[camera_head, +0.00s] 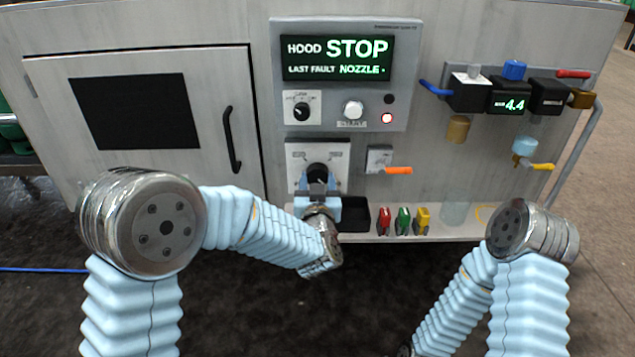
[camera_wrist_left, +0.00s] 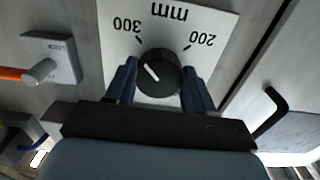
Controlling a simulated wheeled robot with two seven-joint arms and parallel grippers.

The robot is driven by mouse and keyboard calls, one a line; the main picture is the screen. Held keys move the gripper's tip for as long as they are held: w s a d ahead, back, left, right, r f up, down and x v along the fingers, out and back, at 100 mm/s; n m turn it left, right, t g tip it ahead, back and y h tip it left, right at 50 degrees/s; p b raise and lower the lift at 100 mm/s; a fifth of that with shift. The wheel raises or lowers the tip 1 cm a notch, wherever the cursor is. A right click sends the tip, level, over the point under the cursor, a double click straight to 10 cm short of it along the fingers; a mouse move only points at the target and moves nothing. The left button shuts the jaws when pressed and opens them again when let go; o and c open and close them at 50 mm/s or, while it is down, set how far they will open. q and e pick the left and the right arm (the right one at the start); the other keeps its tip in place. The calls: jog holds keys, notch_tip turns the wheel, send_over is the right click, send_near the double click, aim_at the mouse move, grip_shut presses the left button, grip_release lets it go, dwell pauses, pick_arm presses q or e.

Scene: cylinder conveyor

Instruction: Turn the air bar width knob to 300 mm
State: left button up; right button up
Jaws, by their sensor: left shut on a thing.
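The air bar width knob (camera_wrist_left: 160,72) is a round black dial on a white plate (camera_wrist_left: 222,20) marked 200, 300 and mm, which appears upside down in the left wrist view. Its white pointer line slants to the upper left, towards the 300 side; I cannot tell if it lines up exactly with that mark. My left gripper (camera_wrist_left: 158,88) is shut on the knob, with one dark finger on each side. In the head view the knob (camera_head: 317,173) shows just above my left gripper (camera_head: 318,190). My right gripper is not in view; only its arm shows.
Above the knob is a control box (camera_head: 345,75) whose screen reads HOOD STOP. An orange-handled lever (camera_head: 398,170) sits right of the knob. Below are a ledge with a black bin (camera_head: 354,215) and several coloured tags (camera_head: 404,220). A cabinet door (camera_head: 140,120) stands left.

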pick_arm(q)
jog(key=shift+f, duration=0.15)
jog(key=o, duration=1)
jog(key=shift+o, duration=0.2)
jog(key=s, duration=1.3)
jog(key=shift+s, duration=0.4)
